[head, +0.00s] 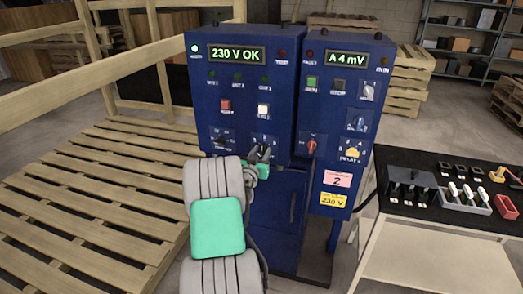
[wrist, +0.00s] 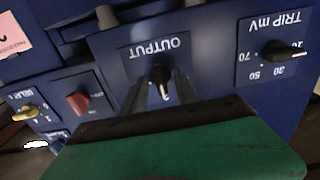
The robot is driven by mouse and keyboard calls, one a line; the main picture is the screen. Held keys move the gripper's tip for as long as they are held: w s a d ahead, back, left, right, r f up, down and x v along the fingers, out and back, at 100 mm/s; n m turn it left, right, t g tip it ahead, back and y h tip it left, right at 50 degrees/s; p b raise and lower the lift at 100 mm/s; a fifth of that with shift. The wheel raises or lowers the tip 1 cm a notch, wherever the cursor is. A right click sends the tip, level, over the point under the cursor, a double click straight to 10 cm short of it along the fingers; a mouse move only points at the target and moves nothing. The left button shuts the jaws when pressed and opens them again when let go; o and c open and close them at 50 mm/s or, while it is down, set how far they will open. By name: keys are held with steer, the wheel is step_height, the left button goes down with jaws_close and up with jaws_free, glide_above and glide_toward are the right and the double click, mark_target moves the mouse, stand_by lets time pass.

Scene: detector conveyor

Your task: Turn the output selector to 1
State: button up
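The output selector (wrist: 161,76) is a dark knob with a pale pointer mark, under the label OUTPUT, which appears upside down in the wrist view. A numeral that looks like 2 shows just below the knob there; other numerals are hidden. My gripper (wrist: 163,84) has its two dark fingers at the selector, one on each side of it, with a gap between them. I cannot tell whether either finger touches the knob. In the head view my gripper (head: 262,153) is at the lower part of the left blue panel and covers most of the selector.
The TRIP mV knob (wrist: 284,50) is close on the right in the wrist view; a red knob (wrist: 79,102) and a yellow DELAY knob (wrist: 25,112) are on the left. Wooden pallets (head: 90,200) lie left of the cabinet. A black-topped table (head: 440,225) with small parts stands right.

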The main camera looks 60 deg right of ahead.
steer(key=shift+w, duration=0.1)
jaws_close()
stand_by(0.3)
steer(key=shift+f+n+b, duration=0.1)
steer(key=shift+n+b, duration=0.2)
steer(key=shift+b, duration=0.1)
steer(key=shift+f+n+b, duration=0.1)
steer(key=shift+n+b, duration=0.55)
steer(key=shift+n, duration=0.25)
steer(key=n+b, duration=0.1)
steer(key=n, duration=0.2)
steer(key=shift+n+b, duration=0.3)
steer(key=shift+b, duration=0.1)
steer(key=n+b, duration=0.1)
steer(key=n, duration=0.4)
steer(key=shift+n, duration=0.4)
jaws_free()
